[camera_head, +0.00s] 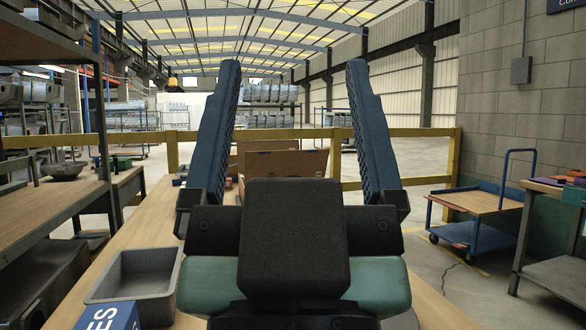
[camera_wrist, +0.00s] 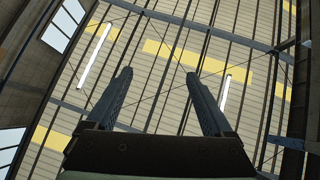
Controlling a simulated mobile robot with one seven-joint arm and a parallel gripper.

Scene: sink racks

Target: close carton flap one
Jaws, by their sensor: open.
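A brown cardboard carton (camera_head: 287,164) stands on the wooden table beyond my gripper. Its upper part shows between my fingers in the head view, with brown flap panels standing up at its top. My wrist and fingers hide its lower part and sides, so I cannot tell which flap is flap one. My gripper (camera_head: 292,75) is open and empty, raised in front of the carton with its fingers pointing up. In the wrist view my gripper (camera_wrist: 158,78) shows two spread fingers against the roof, and no carton is in that view.
A grey bin (camera_head: 135,285) and a blue lettered box (camera_head: 108,318) are at the table's near left. Shelving (camera_head: 105,130) with a bowl (camera_head: 64,171) stands at left. A blue cart (camera_head: 480,205) and a workbench (camera_head: 555,240) are at right. Bare table (camera_head: 150,222) shows left of my gripper.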

